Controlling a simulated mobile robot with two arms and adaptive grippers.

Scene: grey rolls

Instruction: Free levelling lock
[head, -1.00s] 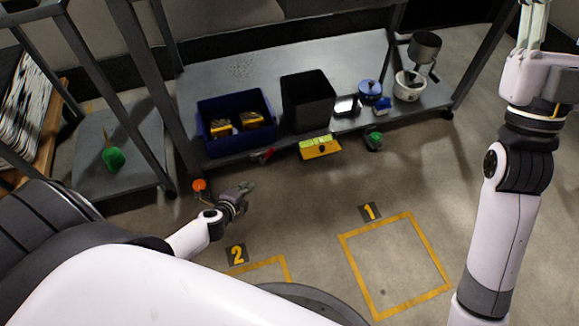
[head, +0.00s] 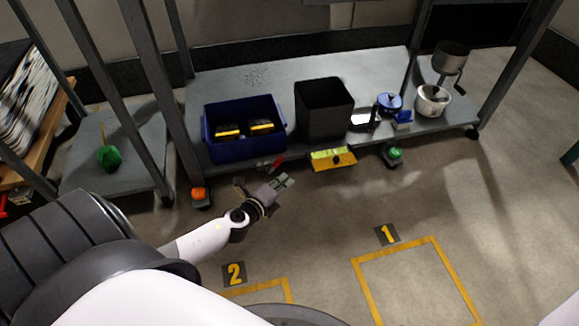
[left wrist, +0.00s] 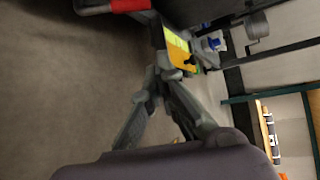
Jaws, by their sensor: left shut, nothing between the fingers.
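A yellow fitting with a lime-green top (head: 333,158) sits at the front edge of the low grey shelf; a dark round spot shows on its face. It also shows in the left wrist view (left wrist: 180,52), just beyond the fingers. I cannot tell how it locks. A short red handle (head: 278,161) is left of it, and a red bar (left wrist: 130,5) shows at the top of the left wrist view. My left gripper (head: 284,181) is shut and empty, low in front of the shelf, left of the yellow fitting and apparently apart from it. My right gripper is out of view.
The shelf (head: 300,70) bears a blue crate (head: 240,152), a black bin (head: 324,110) and pots. An orange-topped caster (head: 199,196) and a green-topped one (head: 394,155) stand at its front. Floor is clear around the taped square marked 1 (head: 388,235).

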